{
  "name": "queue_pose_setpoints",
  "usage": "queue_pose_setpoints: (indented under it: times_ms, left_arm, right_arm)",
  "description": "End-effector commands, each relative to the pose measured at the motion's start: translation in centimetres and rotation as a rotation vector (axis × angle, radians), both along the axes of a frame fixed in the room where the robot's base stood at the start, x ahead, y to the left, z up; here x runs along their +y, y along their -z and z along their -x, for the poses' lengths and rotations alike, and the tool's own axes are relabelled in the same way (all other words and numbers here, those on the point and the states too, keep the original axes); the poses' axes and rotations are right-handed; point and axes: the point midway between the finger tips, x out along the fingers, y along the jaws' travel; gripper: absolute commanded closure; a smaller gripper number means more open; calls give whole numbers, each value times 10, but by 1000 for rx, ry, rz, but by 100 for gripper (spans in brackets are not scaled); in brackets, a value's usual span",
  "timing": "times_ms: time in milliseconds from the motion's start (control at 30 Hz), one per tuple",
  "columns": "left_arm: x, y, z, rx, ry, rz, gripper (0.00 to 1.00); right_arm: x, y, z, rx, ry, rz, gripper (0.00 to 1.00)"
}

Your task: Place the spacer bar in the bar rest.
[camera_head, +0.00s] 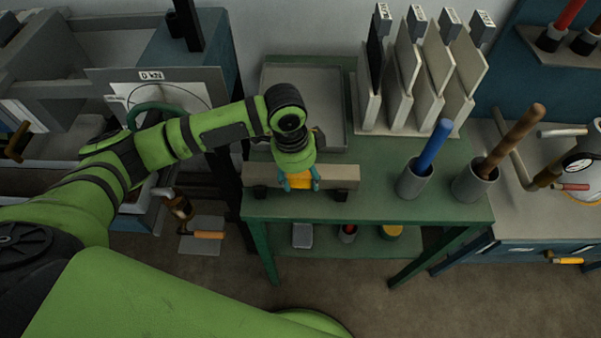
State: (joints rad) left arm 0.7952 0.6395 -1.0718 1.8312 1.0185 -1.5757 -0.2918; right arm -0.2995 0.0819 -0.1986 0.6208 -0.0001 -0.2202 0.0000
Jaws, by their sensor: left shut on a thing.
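The spacer bar (337,174) is a long pale beige bar with a yellow middle part (300,181). It lies level, left to right, over the front left of the green table. My left gripper (300,184) points down with its teal fingers shut on the yellow middle part. Two small dark supports show under the bar, one near the left end (260,192) and one near the right end (340,195); they look like the bar rest. The bar hides most of them, and I cannot tell whether it touches them. My right gripper is not in view.
A grey tray (330,100) lies behind the bar. Pale upright plates (437,65) stand in a rack at the back. Two grey cups hold a blue-handled tool (433,145) and a brown-handled tool (515,138) on the right.

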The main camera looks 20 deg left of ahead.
Motion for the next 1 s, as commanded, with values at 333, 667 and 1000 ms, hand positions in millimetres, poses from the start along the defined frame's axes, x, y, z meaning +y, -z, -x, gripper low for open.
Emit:
queue_pose_setpoints:
  times_ms: [333,667,1000]
  left_arm:
    - [-1,1,-1,-5,1,3,100]
    - [0,4,0,-1,0,0,18]
    - [1,-13,0,-5,1,2,18]
  right_arm:
    - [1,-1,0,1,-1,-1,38]
    - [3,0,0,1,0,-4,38]
    - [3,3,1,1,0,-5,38]
